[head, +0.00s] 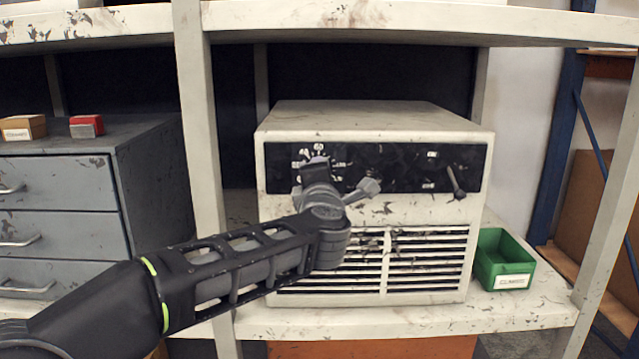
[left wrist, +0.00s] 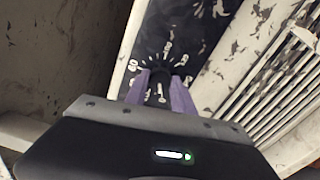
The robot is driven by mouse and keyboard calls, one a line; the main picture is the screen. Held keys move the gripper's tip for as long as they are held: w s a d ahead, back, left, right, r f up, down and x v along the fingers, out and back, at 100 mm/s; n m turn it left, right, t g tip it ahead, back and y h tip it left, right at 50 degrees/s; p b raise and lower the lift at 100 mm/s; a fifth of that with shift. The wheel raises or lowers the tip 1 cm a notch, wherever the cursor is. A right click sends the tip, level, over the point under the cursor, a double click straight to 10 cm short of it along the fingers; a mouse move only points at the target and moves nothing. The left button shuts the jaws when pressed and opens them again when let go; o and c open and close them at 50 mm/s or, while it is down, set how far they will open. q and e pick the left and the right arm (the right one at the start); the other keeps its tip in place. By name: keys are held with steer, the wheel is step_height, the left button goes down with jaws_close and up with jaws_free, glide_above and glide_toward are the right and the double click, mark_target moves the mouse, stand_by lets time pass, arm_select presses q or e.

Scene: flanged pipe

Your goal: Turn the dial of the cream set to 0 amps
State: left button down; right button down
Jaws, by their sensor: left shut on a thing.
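The cream set (head: 355,115) is a worn, chipped box with a black control panel (head: 390,160) and a slatted grille below it. My left gripper (head: 314,165) is at the left part of the panel and covers the dial in the head view. In the left wrist view, my left gripper (left wrist: 160,90) is shut on the dark dial (left wrist: 157,84), one finger on each side. White scale marks and numbers fan out around the dial; a 60 shows at the left, the others are hard to read. The dial's pointer is hidden. My right gripper is not in view.
A green bin (head: 503,262) stands right of the set on the shelf (head: 420,315). A grey drawer cabinet (head: 60,195) with small boxes on top stands at the left. A shelf post (head: 200,120) rises close beside my left arm. A lever (head: 456,183) sticks out at the panel's right.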

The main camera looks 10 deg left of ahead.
arm_select(q)
steer(key=shift+n, duration=0.5)
steer(key=c, duration=1.1)
jaws_free()
steer(key=shift+o, duration=0.2)
steer(key=shift+s, duration=0.1)
steer(key=v, duration=0.7)
steer(key=shift+s, duration=0.3)
steer(key=shift+d, duration=0.15)
